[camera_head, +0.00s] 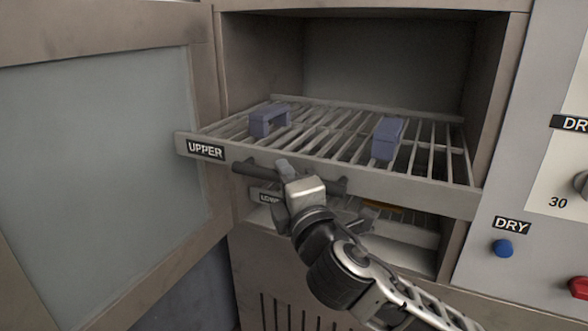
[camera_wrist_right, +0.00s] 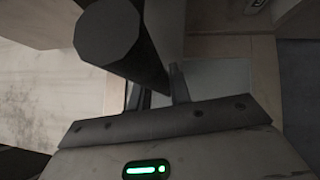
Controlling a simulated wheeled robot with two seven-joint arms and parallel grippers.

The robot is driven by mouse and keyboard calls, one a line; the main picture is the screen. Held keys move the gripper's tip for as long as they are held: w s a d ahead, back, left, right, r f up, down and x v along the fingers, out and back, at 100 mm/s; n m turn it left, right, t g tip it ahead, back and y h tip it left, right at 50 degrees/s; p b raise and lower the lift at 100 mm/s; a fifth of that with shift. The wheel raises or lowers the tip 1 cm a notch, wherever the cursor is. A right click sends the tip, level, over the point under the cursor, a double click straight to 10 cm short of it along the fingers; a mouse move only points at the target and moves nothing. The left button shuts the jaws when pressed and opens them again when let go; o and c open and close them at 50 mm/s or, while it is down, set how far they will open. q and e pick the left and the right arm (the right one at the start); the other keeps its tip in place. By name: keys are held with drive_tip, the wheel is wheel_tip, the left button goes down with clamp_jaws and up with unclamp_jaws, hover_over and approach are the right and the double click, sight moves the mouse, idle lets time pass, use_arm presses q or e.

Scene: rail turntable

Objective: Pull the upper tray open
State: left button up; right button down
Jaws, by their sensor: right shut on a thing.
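The upper tray (camera_head: 400,184) is a metal rack with a front plate labelled UPPER, and it sticks out of the cabinet opening toward me. Its dark bar handle (camera_head: 257,169) runs along the front plate. My right gripper (camera_head: 287,170) is shut on this handle near its middle. In the right wrist view the dark round handle (camera_wrist_right: 110,35) passes between the fingers of the gripper (camera_wrist_right: 158,92). Two blue-grey blocks, one on the left (camera_head: 268,120) and one on the right (camera_head: 388,138), rest on the tray's bars. My left gripper is not in view.
A lower tray (camera_head: 425,232), partly hidden by my right arm, sits below with a yellow item on it. The cabinet door (camera_head: 110,150) stands open at the left. A control panel with a blue DRY button (camera_head: 503,248) and a red button (camera_head: 579,287) is at the right.

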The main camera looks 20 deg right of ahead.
drive_tip(key=shift+a, duration=0.1)
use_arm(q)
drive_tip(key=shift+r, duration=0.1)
use_arm(e)
drive_tip(key=c, duration=1.3)
unclamp_jaws()
drive_tip(key=shift+s, duration=0.1)
use_arm(q)
drive_tip(key=p, duration=0.2)
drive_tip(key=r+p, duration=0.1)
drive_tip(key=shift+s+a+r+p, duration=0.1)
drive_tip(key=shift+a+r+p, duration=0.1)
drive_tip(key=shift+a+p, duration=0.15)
use_arm(e)
drive_tip(key=s+d+f, duration=0.1)
drive_tip(key=s+f, duration=0.1)
drive_tip(key=s, duration=1.3)
drive_tip(key=shift+s+d, duration=0.25)
drive_tip(key=shift+s, duration=0.1)
drive_tip(key=shift+f, duration=0.15)
